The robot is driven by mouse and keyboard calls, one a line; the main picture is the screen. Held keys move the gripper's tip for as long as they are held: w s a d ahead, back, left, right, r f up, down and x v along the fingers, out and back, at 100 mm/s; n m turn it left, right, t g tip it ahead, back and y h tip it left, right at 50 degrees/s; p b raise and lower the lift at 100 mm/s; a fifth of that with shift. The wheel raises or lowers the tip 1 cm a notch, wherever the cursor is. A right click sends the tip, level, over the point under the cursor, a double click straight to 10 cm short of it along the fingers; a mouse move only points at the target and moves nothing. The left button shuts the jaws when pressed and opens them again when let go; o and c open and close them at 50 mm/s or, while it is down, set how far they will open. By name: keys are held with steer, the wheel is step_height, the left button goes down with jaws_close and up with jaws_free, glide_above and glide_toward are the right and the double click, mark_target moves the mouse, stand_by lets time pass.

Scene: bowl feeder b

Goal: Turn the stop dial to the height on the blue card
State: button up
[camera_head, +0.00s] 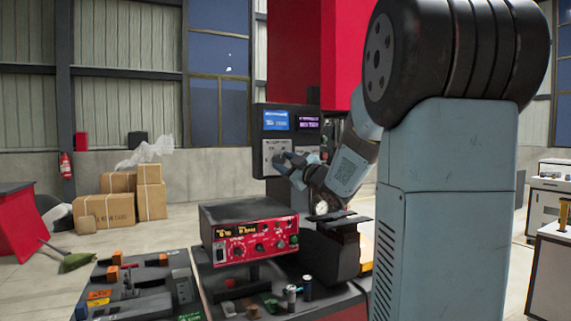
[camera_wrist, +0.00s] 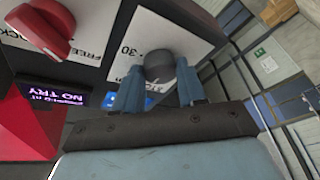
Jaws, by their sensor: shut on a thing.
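The stop dial (camera_wrist: 159,66) is a dark grey round knob on a white plate (camera_wrist: 196,22) with printed marks, one reading 30. My gripper (camera_wrist: 160,84) has its two blue fingers on either side of the dial, closed on it. In the head view my gripper (camera_head: 287,161) is at the front of a dark panel (camera_head: 262,185) and covers much of its lower part, so the dial's pointer cannot be made out. The blue card (camera_head: 276,120) is at the panel's upper left; its writing is too small to read. In the wrist view the card (camera_wrist: 115,101) is mostly hidden behind a finger.
A red knob (camera_wrist: 42,24) on another white plate marked FREE sits beside the dial. A purple sign (camera_head: 307,123) is right of the blue card. A red control box (camera_head: 250,236) stands in front of the panel. Small cylinders (camera_head: 291,296) stand on the bench below.

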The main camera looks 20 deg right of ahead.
steer(key=m, duration=0.2)
steer(key=m+t+h, duration=0.1)
steer(key=m, duration=0.1)
steer(key=m+h, duration=0.1)
steer(key=m, duration=0.1)
steer(key=shift+a+f, duration=0.2)
steer(key=shift+f, duration=0.2)
steer(key=m+h, duration=0.2)
steer(key=m, duration=0.2)
steer(key=m+h, duration=0.1)
steer(key=m, duration=0.3)
steer(key=m+t+h, duration=0.1)
steer(key=m+h, duration=0.1)
steer(key=m, duration=0.2)
steer(key=shift+a+r+m+h, duration=0.1)
steer(key=shift+a+m+h, duration=0.2)
steer(key=shift+a, duration=0.05)
steer(key=shift+r+m+g+h, duration=0.15)
steer(key=shift+m+h, duration=0.3)
steer(key=shift+m, duration=0.65)
steer(key=shift+m+g+h, duration=0.15)
steer(key=shift+m+h, duration=0.3)
steer(key=shift+m, duration=1.05)
steer(key=o, duration=1)
steer(key=shift+o, duration=0.2)
